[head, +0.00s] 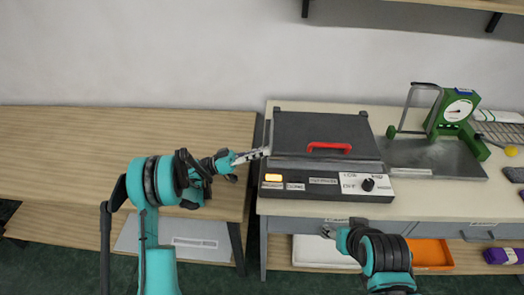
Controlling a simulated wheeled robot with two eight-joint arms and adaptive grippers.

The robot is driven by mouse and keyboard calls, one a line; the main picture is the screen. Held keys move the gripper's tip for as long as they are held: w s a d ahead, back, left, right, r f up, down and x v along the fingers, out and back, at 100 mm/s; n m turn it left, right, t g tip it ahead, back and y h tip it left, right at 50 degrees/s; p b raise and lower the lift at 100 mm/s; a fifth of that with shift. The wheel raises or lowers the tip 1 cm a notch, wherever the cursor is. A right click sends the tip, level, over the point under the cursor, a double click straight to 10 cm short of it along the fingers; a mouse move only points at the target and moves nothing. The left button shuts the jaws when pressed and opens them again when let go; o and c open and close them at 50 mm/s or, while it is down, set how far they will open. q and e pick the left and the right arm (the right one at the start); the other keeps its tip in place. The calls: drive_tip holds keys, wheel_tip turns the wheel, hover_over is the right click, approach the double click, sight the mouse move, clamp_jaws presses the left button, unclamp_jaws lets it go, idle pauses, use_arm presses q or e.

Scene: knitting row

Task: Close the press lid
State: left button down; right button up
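The press (328,186) is a dark box on the light bench, with a control strip along its front. Its dark grey lid (300,128) lies over the base and looks down or nearly down; I cannot tell whether a small gap is left. A red handle (329,146) sits near the lid's front edge. My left gripper (262,153) points right at the lid's left edge, close to or touching it. Its fingers look together, with nothing between them. My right gripper (328,232) is low in front of the bench, below the press, small and partly hidden by its arm.
A green device with a dial (458,109) stands on a grey plate (432,158) right of the press. A wooden table (100,145) on the left is bare. An orange bin (431,252) and a purple item (501,256) lie on the lower shelf.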

use_arm(q)
drive_tip(key=shift+s+d+f, duration=0.1)
drive_tip(key=shift+s+f, duration=0.1)
drive_tip(key=shift+f, duration=0.3)
drive_tip(key=shift+r, duration=0.15)
drive_tip(key=r+p, duration=0.2)
drive_tip(key=r, duration=0.2)
drive_tip(key=shift+w+r, duration=0.1)
drive_tip(key=shift+w, duration=0.1)
drive_tip(key=w+p+v, duration=0.1)
drive_tip(key=p+v, duration=0.2)
drive_tip(key=v, duration=0.6)
drive_tip(key=d+r+n+t+y, duration=0.2)
drive_tip(key=d+r+n+y, duration=0.2)
drive_tip(key=r+n+y, duration=0.1)
drive_tip(key=s+d+r+n+y, duration=0.2)
drive_tip(key=s+n+y, duration=0.1)
drive_tip(key=s+y, duration=0.35)
drive_tip(key=s+a+f+n+t+y, duration=0.1)
drive_tip(key=s+a+y, duration=0.4)
drive_tip(key=s, duration=0.5)
drive_tip(key=s+a+f+n+t+y, duration=0.1)
drive_tip(key=s+a+y, duration=0.4)
drive_tip(key=s, duration=0.5)
drive_tip(key=shift+s+a+f+n+t, duration=0.3)
drive_tip(key=shift+a+f+n, duration=0.3)
drive_tip(key=shift+a+n, duration=0.4)
